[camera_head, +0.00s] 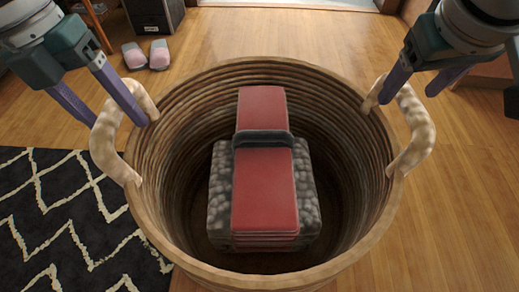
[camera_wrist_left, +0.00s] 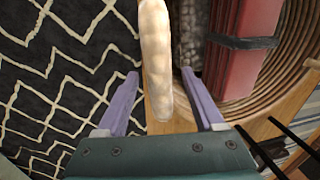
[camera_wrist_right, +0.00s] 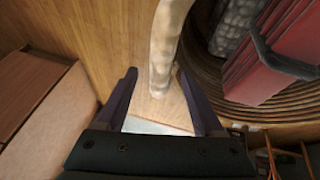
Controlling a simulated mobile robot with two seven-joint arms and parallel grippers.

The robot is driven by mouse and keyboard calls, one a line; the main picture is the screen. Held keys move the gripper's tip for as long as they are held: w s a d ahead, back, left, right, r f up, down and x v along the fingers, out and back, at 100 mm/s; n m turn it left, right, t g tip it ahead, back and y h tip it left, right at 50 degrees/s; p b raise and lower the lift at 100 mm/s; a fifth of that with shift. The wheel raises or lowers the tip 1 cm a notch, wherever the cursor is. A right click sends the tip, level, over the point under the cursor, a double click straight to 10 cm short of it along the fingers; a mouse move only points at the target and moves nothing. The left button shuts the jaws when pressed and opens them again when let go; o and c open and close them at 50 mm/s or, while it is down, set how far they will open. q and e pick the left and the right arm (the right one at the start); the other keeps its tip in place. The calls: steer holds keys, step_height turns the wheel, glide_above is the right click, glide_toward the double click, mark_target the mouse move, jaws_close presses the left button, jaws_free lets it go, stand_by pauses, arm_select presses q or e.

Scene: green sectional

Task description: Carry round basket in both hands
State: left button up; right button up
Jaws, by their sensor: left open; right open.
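The round basket (camera_head: 262,68) is a brown woven tub standing on the wooden floor, with a pale handle on each side. A red item with a dark band (camera_head: 265,180) lies inside on a grey textured block (camera_head: 219,190). My left gripper (camera_head: 115,112) is open at the left handle (camera_head: 104,150); in the left wrist view that handle (camera_wrist_left: 155,60) lies between its fingers. My right gripper (camera_head: 408,92) is open at the right handle (camera_head: 417,130); in the right wrist view that handle (camera_wrist_right: 163,50) lies between its fingers. I cannot tell whether either finger touches.
A black rug with white zigzags (camera_head: 70,225) lies at the left. Pink slippers (camera_head: 147,54) and a dark box (camera_head: 152,16) are behind the basket on the left. A wooden piece of furniture (camera_wrist_right: 35,95) stands beside my right gripper. Bare floor (camera_head: 465,210) is clear at the right.

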mark_target(134, 142)
arm_select(q)
steer(key=shift+d+f, duration=0.15)
steer(key=shift+f, duration=0.65)
steer(key=shift+d+f, duration=0.15)
steer(key=shift+f, duration=0.6)
arm_select(e)
steer(key=shift+x, duration=1.55)
arm_select(q)
jaws_close()
arm_select(e)
jaws_close()
